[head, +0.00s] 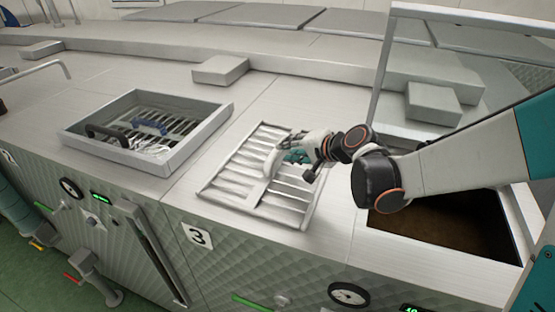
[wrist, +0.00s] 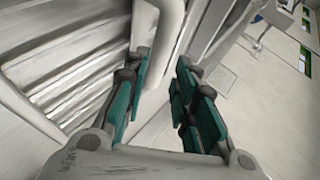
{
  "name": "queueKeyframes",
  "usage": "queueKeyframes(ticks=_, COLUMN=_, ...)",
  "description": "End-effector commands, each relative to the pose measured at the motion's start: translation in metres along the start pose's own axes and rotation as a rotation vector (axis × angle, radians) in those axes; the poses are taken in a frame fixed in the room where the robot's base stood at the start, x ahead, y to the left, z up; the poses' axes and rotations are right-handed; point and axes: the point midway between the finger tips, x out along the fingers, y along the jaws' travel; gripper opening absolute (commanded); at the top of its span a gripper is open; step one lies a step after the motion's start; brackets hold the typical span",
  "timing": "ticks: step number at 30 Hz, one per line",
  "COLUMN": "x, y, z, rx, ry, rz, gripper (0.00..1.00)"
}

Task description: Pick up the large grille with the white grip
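The large grille (head: 218,186) lies flat on the steel counter in the head view, a pale slatted frame. Its white grip (head: 271,163) stands up near its middle. The slats (wrist: 62,70) fill the left of the wrist view, and the pale curved grip (wrist: 172,22) shows at the top. My gripper (head: 290,156) is low over the grille, just right of the grip. In the wrist view my gripper (wrist: 162,75) has its teal-padded fingers apart with nothing between them. The grip appears just beyond the fingertips; I cannot tell if they touch.
A grey tray (head: 70,138) on the left holds smaller grilles, one with a black handle (head: 108,134) and one with a blue handle (head: 150,124). An open dark well (head: 445,222) lies on the right. A steel block (head: 220,70) sits behind.

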Motion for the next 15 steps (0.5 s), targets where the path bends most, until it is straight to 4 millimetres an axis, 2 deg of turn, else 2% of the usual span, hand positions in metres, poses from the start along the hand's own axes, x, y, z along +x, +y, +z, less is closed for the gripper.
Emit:
queueKeyframes(ticks=9, x=0.035, y=0.001, z=-0.003, rx=-0.001, ry=0.0, rz=0.0, gripper=0.26)
queueKeyframes(ticks=15, x=0.048, y=0.001, z=-0.003, rx=0.0, ry=0.0, rz=0.0, gripper=0.26)
